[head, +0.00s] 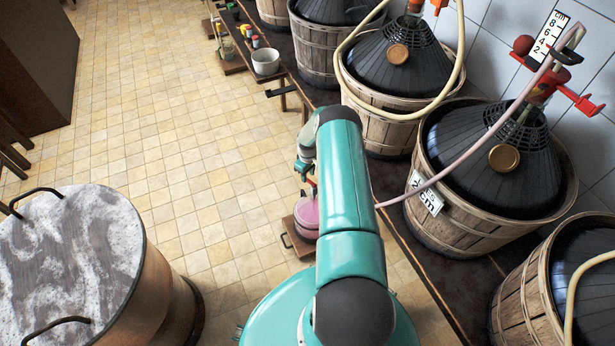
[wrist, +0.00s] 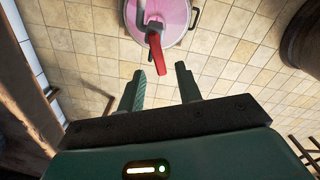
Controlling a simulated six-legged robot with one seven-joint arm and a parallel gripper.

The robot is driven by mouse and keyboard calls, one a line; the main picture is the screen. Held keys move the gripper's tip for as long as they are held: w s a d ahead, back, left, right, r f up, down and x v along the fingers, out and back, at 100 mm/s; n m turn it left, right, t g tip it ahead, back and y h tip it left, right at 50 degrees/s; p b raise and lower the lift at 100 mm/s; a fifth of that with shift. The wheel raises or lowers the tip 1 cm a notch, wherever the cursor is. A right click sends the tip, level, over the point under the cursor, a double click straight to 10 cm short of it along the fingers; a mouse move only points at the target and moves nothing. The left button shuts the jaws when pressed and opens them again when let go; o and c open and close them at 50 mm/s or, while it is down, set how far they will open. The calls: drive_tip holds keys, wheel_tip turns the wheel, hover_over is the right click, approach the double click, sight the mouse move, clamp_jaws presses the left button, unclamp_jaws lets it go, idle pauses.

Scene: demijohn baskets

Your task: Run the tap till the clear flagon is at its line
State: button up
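The clear flagon (head: 306,217) holds pink liquid and stands on a small low wooden stand (head: 290,240), partly hidden behind my arm. In the wrist view the flagon (wrist: 178,16) shows from above as a pink round. A tap with a red lever (wrist: 157,52) and a grey body sits above it. My gripper (wrist: 160,88) is open and empty, with the red lever just beyond its fingertips, roughly between them in the picture. In the head view my gripper (head: 305,168) is small, above the flagon. I cannot make out the line or the liquid level.
Basketed dark demijohns (head: 500,165) stand along a dark bench (head: 435,262) at right. A pinkish hose (head: 470,155) runs from one down behind my arm. A large drum (head: 150,290) stands at left. A white bucket (head: 265,62) stands further back. The tiled floor between is clear.

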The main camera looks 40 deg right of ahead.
drive_tip(key=shift+w+f, duration=0.1)
drive_tip(key=shift+f, duration=0.95)
drive_tip(key=shift+c, duration=0.2)
clamp_jaws()
drive_tip(key=m, duration=0.1)
drive_tip(key=d+m, duration=0.1)
drive_tip(key=m, duration=0.3)
drive_tip(key=shift+d, duration=0.3)
drive_tip(key=shift+o, duration=0.2)
unclamp_jaws()
wheel_tip(320, 180, up, 14)
